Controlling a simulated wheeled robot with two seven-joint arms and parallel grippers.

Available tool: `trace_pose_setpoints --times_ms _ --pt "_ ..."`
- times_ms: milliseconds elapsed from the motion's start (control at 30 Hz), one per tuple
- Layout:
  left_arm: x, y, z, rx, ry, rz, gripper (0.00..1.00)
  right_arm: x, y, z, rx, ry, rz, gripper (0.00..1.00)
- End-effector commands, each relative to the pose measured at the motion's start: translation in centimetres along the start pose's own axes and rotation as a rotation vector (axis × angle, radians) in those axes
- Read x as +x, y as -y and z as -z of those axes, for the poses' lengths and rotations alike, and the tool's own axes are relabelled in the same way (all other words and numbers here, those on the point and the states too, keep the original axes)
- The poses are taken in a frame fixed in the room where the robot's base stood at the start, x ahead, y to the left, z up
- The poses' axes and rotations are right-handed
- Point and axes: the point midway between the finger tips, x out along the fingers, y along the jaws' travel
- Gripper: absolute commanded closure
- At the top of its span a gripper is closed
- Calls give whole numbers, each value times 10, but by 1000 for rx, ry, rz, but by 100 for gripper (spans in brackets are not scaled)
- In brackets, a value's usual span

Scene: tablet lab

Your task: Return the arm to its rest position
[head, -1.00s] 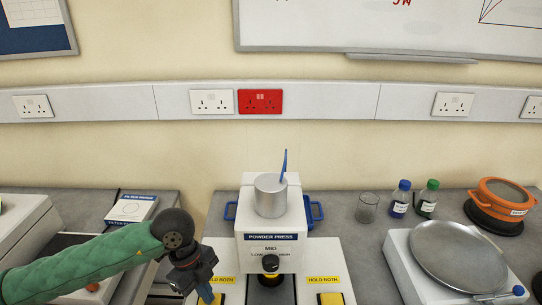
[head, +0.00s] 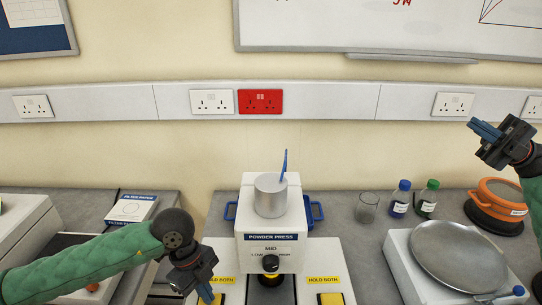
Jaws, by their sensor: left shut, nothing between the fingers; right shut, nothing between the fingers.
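My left gripper (head: 206,291) is at the lower left of the head view, shut and empty, pointing down over the left yellow pad of the powder press. My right gripper (head: 481,131) is at the upper right, shut and empty, raised above the bench and pointing left. Its green-sleeved arm comes in from the right edge. The white powder press (head: 271,251) stands in the middle, with a metal cup (head: 270,196) on top and a blue tool (head: 284,165) standing in the cup.
The right yellow pad (head: 330,299) is uncovered. A round metal plate (head: 460,258) on a white unit, an orange-rimmed sieve (head: 502,193), blue-capped (head: 400,198) and green-capped (head: 428,199) bottles and a glass beaker (head: 367,207) stand right. A filter paper box (head: 131,209) lies left.

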Motion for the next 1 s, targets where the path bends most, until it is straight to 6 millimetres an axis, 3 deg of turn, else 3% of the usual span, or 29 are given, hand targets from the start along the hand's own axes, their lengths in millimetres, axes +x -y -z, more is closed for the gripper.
trace_pose_setpoints --times_ms 33,200,500,800,1000 --pt "0 0 0 0 0 0 100 20 8 0 -1 -30 42 100" --pt "0 0 0 0 0 0 100 78 43 2 3 -123 189 100" --pt "0 0 0 0 0 0 100 161 113 20 -11 -288 475 100" --pt "0 0 0 0 0 0 100 210 183 50 -44 -434 767 100" --pt "0 0 0 0 0 0 100 222 227 70 -73 -519 965 100"
